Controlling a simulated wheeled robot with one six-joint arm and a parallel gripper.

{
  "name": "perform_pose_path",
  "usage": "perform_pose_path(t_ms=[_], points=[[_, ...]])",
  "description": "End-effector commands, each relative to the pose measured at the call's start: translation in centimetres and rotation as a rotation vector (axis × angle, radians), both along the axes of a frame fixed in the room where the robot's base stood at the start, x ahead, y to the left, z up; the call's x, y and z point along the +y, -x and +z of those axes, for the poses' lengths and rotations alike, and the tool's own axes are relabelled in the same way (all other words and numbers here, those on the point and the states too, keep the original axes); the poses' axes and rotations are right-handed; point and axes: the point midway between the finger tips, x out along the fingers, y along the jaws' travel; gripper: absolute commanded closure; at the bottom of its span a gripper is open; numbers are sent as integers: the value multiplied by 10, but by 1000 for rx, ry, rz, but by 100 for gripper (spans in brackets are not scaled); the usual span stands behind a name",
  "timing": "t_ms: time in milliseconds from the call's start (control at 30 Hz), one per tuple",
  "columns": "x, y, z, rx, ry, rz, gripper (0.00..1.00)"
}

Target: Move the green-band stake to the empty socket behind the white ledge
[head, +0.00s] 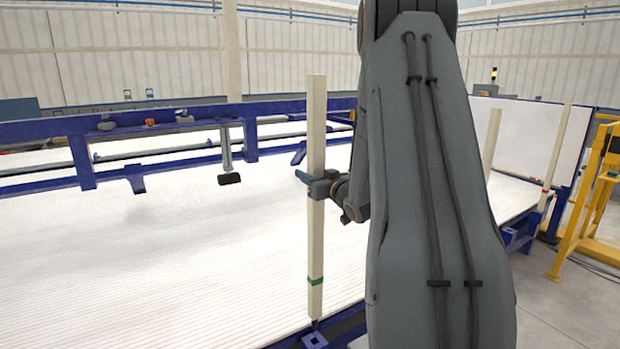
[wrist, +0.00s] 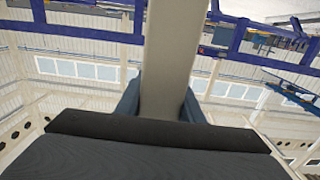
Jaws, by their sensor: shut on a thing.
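The green-band stake (head: 316,240) is a long pale upright post with a green band near its lower end. My gripper (head: 318,186) is shut on it around mid-height, from the right. In the wrist view the stake (wrist: 170,60) runs between the two blue-grey fingers of my gripper (wrist: 160,105). The stake's dark lower tip is close to a blue square socket (head: 314,340) at the bed's front edge. I cannot tell whether the tip is clear of the socket or touches the frame. I cannot make out for sure which part is the white ledge.
A white ribbed bed (head: 150,255) fills the left and middle. A blue frame rail (head: 170,135) crosses behind it, with a black-footed post (head: 228,165) hanging down. At right stand a pale stake (head: 491,140), a red-band stake (head: 556,150), a white panel (head: 520,130) and yellow steps (head: 585,210).

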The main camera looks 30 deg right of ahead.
Motion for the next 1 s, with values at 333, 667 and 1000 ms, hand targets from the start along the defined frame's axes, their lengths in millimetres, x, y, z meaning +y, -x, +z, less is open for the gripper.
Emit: perform_pose_path(t_ms=[333, 667, 1000], points=[[0, 0, 33, -6, 1, 1, 100], [0, 0, 59, -5, 2, 0, 100], [0, 0, 77, -4, 0, 0, 100]])
